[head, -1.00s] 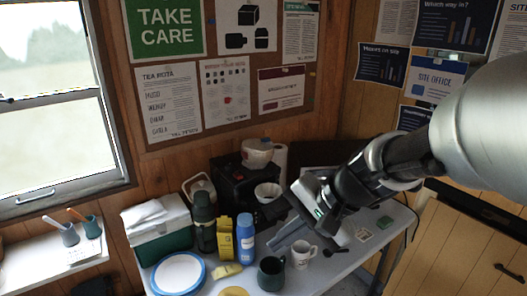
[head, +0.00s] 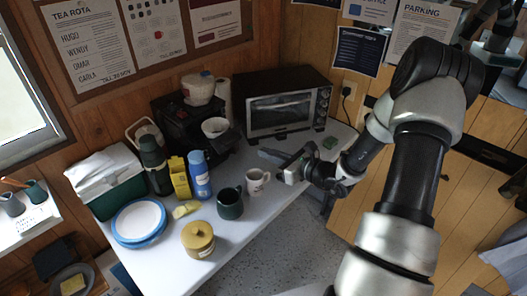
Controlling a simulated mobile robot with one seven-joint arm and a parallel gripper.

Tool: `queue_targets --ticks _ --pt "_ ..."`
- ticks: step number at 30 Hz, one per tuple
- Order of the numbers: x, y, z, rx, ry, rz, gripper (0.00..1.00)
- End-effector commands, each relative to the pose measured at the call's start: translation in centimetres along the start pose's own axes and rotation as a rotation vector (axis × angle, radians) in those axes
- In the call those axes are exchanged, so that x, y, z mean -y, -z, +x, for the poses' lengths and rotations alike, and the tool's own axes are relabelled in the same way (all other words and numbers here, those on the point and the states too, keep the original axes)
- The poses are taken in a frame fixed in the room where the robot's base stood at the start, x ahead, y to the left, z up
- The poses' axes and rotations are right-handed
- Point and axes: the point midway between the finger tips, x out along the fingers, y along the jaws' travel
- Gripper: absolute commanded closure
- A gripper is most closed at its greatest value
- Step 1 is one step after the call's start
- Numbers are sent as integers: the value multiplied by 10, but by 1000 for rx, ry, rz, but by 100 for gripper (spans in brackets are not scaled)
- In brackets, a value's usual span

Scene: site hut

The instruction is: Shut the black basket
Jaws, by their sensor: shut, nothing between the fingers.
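The black basket (head: 224,141) appears to be the part at the front of the black coffee maker (head: 178,122), under a white paper filter cone (head: 215,127). It seems to stick out from the machine, but dark on dark hides its exact position. My gripper (head: 272,157) is to the right of the basket, in front of the toaster oven and above the table. Its fingers point left toward the coffee maker. It is shut and empty, with a visible gap between it and the basket.
A toaster oven (head: 284,108) stands right of the coffee maker. A white mug (head: 257,182), green mug (head: 230,204), blue bottle (head: 199,176) and mustard pot (head: 198,240) stand in front. A cooler (head: 108,184) and plates (head: 139,221) are at left. The table's right front is clear.

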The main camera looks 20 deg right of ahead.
Motion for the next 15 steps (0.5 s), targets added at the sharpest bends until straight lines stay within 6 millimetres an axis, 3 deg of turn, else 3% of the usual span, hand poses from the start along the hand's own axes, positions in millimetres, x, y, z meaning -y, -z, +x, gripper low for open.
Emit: queue_targets --ticks 9,15 --pt "-2 -1 70 0 -6 -2 100" --pt "-2 -1 100 0 -4 -3 100"
